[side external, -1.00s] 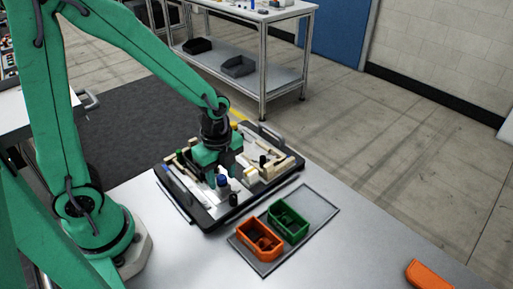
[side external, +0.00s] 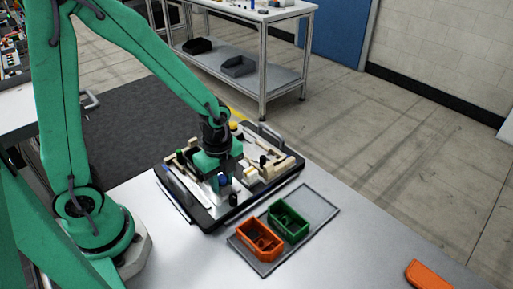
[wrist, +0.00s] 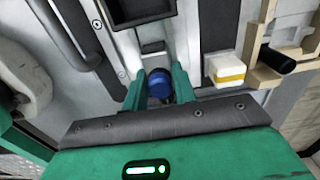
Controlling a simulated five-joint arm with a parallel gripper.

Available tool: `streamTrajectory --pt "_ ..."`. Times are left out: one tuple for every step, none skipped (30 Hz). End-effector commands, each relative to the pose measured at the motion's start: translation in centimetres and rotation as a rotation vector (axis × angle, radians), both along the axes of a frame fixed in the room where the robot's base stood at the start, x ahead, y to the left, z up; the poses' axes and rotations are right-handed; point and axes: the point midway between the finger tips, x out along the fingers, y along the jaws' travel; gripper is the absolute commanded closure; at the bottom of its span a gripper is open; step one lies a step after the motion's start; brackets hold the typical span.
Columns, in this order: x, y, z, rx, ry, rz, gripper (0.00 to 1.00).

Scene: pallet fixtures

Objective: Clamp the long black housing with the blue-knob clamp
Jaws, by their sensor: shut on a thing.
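The blue knob (wrist: 158,84) of the clamp sits between the two green fingers of my gripper (wrist: 159,86) in the wrist view, and the gripper is shut on it. In the side view the blue knob (side external: 222,180) shows just below my gripper, at the near part of the pallet. A dark rectangular box (wrist: 140,12) lies just beyond the knob in the wrist view, cut off by the top edge; I cannot tell whether it is the long black housing. The clamp's lower parts are mostly hidden by the fingers.
The pallet (side external: 206,224) has a black rim and holds several fixtures. A white block with a yellow band (wrist: 228,70) stands right of my gripper. An orange bin (side external: 259,240) and a green bin (side external: 288,220) stand on a grey tray in front of the pallet.

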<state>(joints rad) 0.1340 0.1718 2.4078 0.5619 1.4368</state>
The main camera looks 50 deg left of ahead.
Motion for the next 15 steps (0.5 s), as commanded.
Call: streamTrajectory --pt "0.0 0.0 0.02 0.0 0.0 0.0 0.93" --pt "0.0 0.0 0.02 0.0 0.0 0.0 0.93" --pt "0.0 0.0 0.02 0.0 0.0 0.0 0.93" --pt "0.0 0.0 0.03 0.0 0.0 0.0 0.93" --pt "0.0 0.01 0.03 0.0 0.0 0.0 0.93" --pt "0.0 0.03 0.03 0.0 0.0 0.0 0.93" --pt "0.01 0.05 0.03 0.0 0.0 0.0 0.93" --pt "0.01 0.08 0.03 0.0 0.0 0.0 0.93" --pt "0.01 0.14 0.03 0.0 0.0 0.0 0.93" --pt "0.01 0.19 0.04 0.0 0.0 0.0 0.93" --pt "0.01 0.25 0.04 0.0 0.0 0.0 0.93" --pt "0.01 0.34 0.04 0.0 0.0 0.0 0.93" --pt "0.01 0.42 0.04 0.0 0.0 0.0 0.93" --pt "0.02 0.5 0.04 0.0 0.0 0.001 0.93" --pt "0.02 0.61 0.04 0.0 0.0 0.001 0.93"
